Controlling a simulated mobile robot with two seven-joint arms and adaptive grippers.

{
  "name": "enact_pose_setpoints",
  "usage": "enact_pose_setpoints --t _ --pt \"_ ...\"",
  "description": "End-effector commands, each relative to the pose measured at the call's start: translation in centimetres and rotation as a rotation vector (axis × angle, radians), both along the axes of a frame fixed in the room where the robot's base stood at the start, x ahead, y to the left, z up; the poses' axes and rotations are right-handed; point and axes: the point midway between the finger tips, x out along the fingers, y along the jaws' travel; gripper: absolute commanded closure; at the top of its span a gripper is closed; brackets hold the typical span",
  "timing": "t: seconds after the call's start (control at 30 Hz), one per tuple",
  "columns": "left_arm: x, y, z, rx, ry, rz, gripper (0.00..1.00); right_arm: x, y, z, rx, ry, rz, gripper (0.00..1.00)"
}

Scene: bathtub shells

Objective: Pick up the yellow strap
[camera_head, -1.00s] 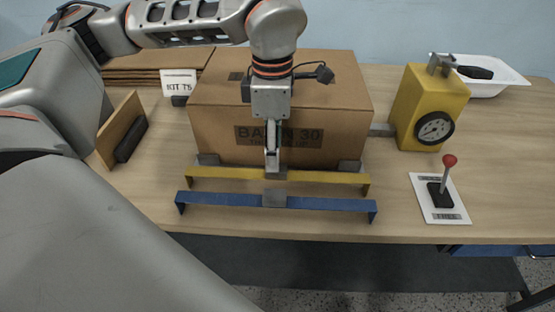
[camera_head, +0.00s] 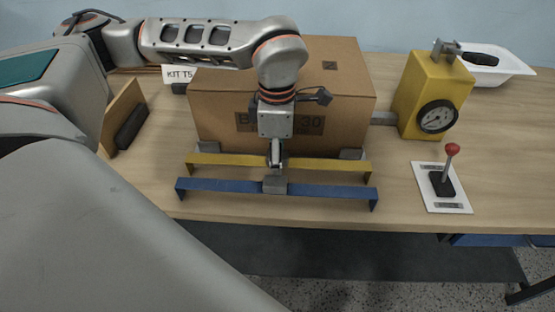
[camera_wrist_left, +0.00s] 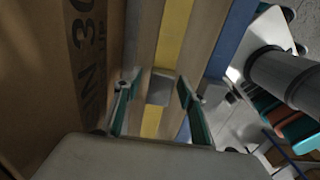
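The yellow strap (camera_head: 235,162) is a long flat bar with bent-down ends, in front of the cardboard box (camera_head: 350,110). It has a grey block at its middle, mostly hidden by my gripper in the head view. My left gripper (camera_head: 276,163) points down over that middle. In the left wrist view the open fingers (camera_wrist_left: 157,100) stand on either side of the yellow strap (camera_wrist_left: 172,35) and its grey block (camera_wrist_left: 159,90), with gaps showing. The blue strap (camera_head: 225,186) lies parallel in front, with its own grey block. My right gripper is out of view.
The box stands close behind the strap. To the right are a yellow gauge unit (camera_head: 420,90), a red-knobbed lever on a white plate (camera_head: 452,206) and a white tray (camera_head: 525,68). A wooden block (camera_head: 118,108) stands left. The table's front edge is near the blue strap.

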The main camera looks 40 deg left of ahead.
Motion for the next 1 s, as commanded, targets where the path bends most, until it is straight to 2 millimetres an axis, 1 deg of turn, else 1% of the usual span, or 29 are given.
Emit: enact_pose_setpoints --t 0.03,0.13,0.47,0.57,0.67,0.77,0.87,1.0 --pt "0.0 0.0 0.0 0.000 0.000 0.000 0.74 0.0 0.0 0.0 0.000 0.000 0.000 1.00" --pt "0.0 0.0 0.0 0.000 0.000 0.000 1.00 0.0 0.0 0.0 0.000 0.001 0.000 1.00" --pt "0.0 0.0 0.1 0.000 0.000 0.000 1.00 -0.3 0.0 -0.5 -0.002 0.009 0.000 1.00" --pt "0.0 0.0 0.5 0.000 -0.001 0.001 1.00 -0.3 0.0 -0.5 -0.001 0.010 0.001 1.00" --pt "0.1 0.0 1.3 0.000 -0.002 0.002 1.00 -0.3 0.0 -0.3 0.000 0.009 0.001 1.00" --pt "0.1 0.0 2.6 0.000 -0.006 0.001 1.00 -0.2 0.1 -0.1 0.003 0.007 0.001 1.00" --pt "0.2 0.0 4.6 -0.001 -0.008 0.001 1.00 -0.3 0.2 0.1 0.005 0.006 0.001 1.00" --pt "0.2 0.0 8.4 0.000 -0.009 0.001 1.00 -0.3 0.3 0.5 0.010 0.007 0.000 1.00"
